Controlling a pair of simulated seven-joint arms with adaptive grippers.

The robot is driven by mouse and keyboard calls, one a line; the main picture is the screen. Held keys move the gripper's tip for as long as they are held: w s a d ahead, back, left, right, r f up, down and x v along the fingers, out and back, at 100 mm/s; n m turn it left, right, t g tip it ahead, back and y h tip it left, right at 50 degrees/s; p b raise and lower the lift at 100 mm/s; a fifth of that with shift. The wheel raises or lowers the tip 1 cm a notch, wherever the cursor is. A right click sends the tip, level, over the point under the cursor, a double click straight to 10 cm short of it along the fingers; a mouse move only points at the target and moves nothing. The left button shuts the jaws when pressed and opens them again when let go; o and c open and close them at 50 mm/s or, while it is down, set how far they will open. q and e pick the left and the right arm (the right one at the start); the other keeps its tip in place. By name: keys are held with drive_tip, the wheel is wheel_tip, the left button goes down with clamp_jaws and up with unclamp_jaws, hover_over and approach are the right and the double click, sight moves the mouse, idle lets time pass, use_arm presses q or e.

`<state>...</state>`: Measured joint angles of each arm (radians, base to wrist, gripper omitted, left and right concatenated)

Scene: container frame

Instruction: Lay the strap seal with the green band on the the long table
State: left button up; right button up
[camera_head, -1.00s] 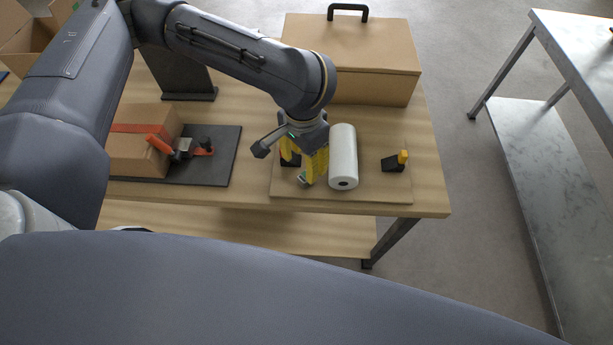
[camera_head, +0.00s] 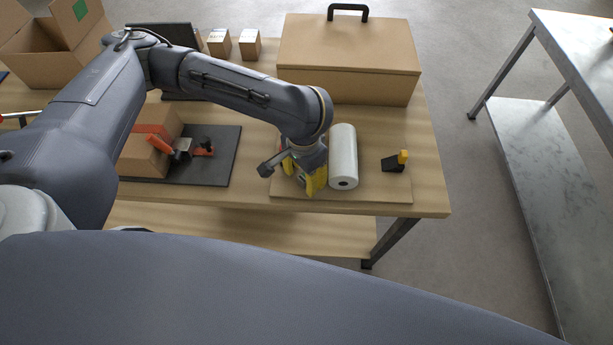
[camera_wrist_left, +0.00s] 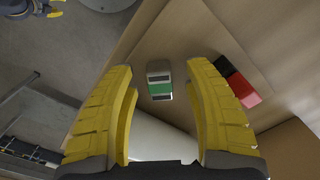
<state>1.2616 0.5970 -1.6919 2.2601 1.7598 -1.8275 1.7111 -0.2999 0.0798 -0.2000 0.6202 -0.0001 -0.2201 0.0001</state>
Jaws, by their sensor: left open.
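The strap seal with the green band (camera_wrist_left: 159,82) lies on a brown board and shows between my open fingers in the left wrist view. In the head view it is hidden behind my left gripper (camera_head: 311,181). The left gripper (camera_wrist_left: 160,110) is open with yellow fingers, pointing down over the board, just left of a white roll (camera_head: 343,156). The fingers do not touch the seal as far as I can see. The long table (camera_head: 250,206) is the wooden one below.
A black and red item (camera_wrist_left: 236,82) lies close beside the seal. A black block with a yellow part (camera_head: 396,162) sits right of the roll. A lidded box (camera_head: 350,60) stands behind. A dark mat (camera_head: 220,170) with a carton and a red-handled tool lies left.

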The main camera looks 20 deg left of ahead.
use_arm(q)
drive_tip(key=shift+f, duration=0.3)
clamp_jaws()
idle(0.4)
